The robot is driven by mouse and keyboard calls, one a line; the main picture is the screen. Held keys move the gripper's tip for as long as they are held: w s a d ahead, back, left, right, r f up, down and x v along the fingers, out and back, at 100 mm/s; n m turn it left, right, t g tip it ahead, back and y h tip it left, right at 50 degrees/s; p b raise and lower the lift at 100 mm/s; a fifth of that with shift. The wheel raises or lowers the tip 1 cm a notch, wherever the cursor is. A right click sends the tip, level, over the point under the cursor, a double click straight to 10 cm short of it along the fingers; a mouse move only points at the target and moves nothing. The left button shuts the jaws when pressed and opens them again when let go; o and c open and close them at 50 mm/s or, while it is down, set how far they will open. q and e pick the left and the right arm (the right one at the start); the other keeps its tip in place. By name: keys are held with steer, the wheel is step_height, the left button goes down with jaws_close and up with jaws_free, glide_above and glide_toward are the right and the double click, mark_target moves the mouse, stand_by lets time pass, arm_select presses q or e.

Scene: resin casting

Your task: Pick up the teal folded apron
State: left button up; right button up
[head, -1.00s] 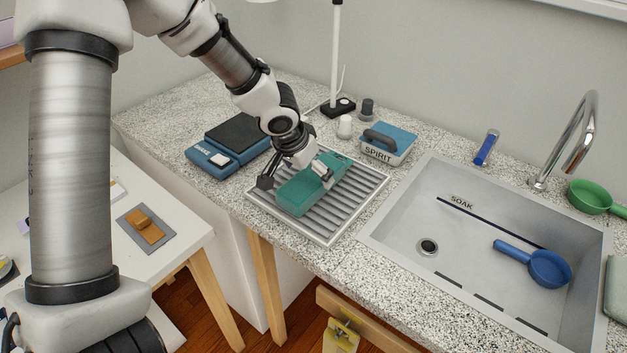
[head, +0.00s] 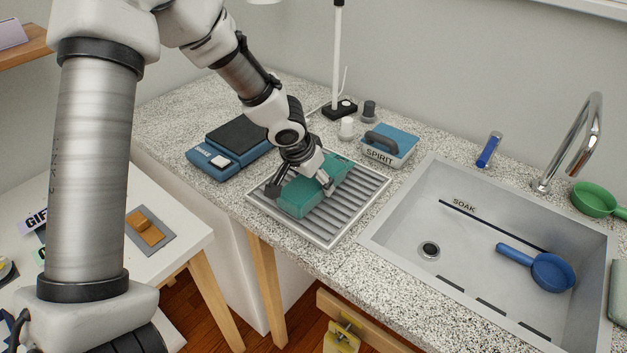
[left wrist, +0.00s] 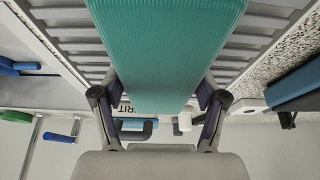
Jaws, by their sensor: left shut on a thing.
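The teal folded apron (head: 299,197) is a thick folded block over the ribbed metal drain tray (head: 343,222) on the counter. My left gripper (head: 304,187) comes down over it from above, one finger on each side, shut on it. In the left wrist view the apron (left wrist: 165,55) runs between the two fingers of the gripper (left wrist: 159,100). I cannot tell whether the apron is clear of the tray. My right gripper is not in view.
A SPIRIT box (head: 388,147) stands behind right. The sink (head: 440,225) lies to the right, holding a blue scoop (head: 549,270). A white lamp post (head: 338,60) rises behind.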

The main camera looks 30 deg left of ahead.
mark_target(318, 183)
arm_select(q)
steer(key=shift+w+r, duration=0.1)
steer(key=shift+r, duration=0.4)
step_height(318, 183, up, 2)
steer(key=shift+r+p, duration=0.15)
steer(key=shift+p, duration=0.7)
steer(key=shift+s+d+b, duration=0.95)
steer(key=shift+s+b, duration=0.05)
steer(key=shift+b, duration=0.1)
steer(key=s+d, duration=0.3)
steer(key=shift+d+r+b, duration=0.3)
steer(key=s+d+p, duration=0.4)
steer(key=s+d, duration=0.2)
steer(key=shift+d+r+p, duration=0.15)
steer(key=shift+r+p, duration=0.15)
steer(key=shift+r, duration=0.15)
